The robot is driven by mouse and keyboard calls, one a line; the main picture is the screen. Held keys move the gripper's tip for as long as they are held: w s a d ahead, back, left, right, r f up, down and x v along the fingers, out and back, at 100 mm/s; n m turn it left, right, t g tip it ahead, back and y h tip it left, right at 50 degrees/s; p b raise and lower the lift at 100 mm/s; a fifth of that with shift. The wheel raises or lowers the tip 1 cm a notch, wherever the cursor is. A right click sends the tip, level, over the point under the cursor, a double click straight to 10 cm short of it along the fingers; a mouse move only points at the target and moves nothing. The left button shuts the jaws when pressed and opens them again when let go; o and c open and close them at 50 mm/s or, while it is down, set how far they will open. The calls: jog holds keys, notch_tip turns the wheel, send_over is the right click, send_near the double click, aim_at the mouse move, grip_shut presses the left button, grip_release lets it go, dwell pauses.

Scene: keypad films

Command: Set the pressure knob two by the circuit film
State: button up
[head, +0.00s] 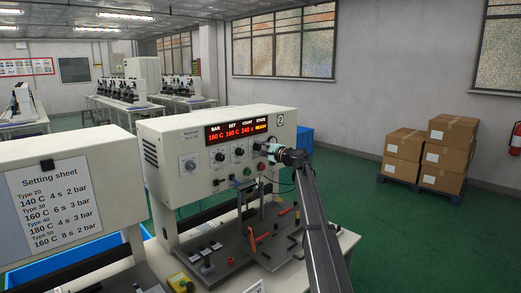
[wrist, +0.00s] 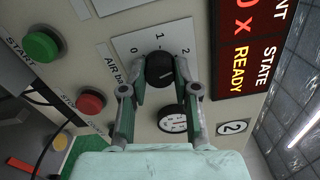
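The machine (head: 190,160) marked 2 has a lit display (head: 237,131) reading 160 C, 160 C, 240 s, READY. My gripper (head: 268,150) is at the right of its front panel. In the wrist view, the black pressure knob (wrist: 159,69) sits on a white scale plate (wrist: 125,45) marked 0, 1, 2. My gripper's fingers (wrist: 161,77) close in on both sides of the knob and appear to touch it. The knob's pale mark is small and its exact setting is unclear. The setting sheet (head: 60,205) lists types with temperature, time and bar. I cannot make out the film's type.
A round gauge (wrist: 172,119) is beside the knob. Green (wrist: 41,46) and red (wrist: 90,101) buttons marked START and STOP are at left in the wrist view. The work plate (head: 222,243) below holds small tools. Boxes (head: 448,140) stand on a pallet behind at right.

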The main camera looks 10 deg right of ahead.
jog(key=o, duration=0.3)
jog(key=shift+o, duration=0.2)
jog(key=v, duration=1.2)
